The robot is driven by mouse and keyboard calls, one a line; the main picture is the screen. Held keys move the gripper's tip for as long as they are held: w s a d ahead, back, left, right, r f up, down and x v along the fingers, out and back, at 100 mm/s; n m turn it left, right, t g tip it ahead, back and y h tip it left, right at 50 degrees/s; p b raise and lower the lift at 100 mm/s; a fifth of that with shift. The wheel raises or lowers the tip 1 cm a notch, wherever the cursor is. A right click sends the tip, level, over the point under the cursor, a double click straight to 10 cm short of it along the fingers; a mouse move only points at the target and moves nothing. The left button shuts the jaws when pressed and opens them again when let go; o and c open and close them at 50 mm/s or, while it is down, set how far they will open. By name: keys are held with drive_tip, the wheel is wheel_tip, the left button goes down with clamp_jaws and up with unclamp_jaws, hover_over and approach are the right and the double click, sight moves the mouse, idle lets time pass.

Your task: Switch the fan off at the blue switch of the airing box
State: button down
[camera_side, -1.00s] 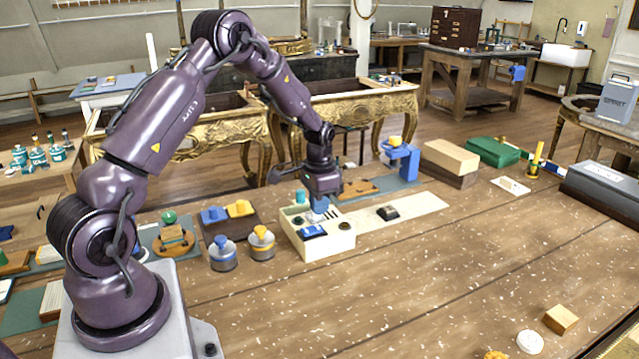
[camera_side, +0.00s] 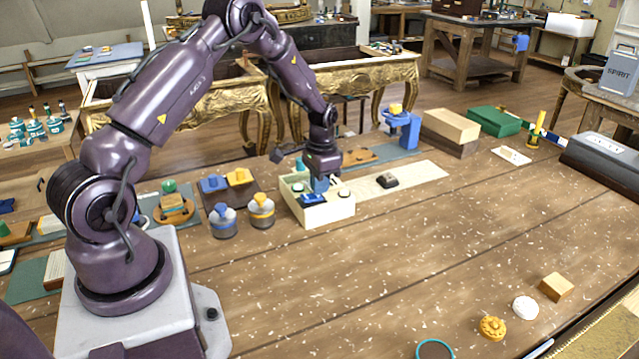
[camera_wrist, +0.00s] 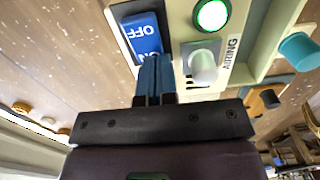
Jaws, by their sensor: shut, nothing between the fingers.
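The cream airing box (camera_side: 342,211) stands on the table below my gripper, with "AIRING" printed on its top in the wrist view. Its blue rocker switch (camera_wrist: 142,36) carries the words OFF and ON; it also shows in the side view (camera_side: 313,199). My gripper (camera_wrist: 155,60) is shut and empty, its blue fingertips at the ON end of the switch and hiding part of it. I cannot tell whether they touch. In the side view my gripper (camera_side: 320,188) points down over the box. A round lamp (camera_wrist: 212,15) beside the switch glows green.
A pale knob (camera_wrist: 203,66) stands on the box close to the fingers, and a teal cylinder (camera_wrist: 299,51) lies beyond. Two round pots, one blue-topped (camera_side: 223,221) and one yellow-topped (camera_side: 262,211), stand left of the box.

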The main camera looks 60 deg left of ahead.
drive_tip(key=shift+r, duration=0.8)
wheel_tip(320, 180, up, 14)
drive_tip(key=w, duration=0.2)
drive_tip(key=shift+w, duration=0.25)
drive_tip(key=shift+f, duration=0.1)
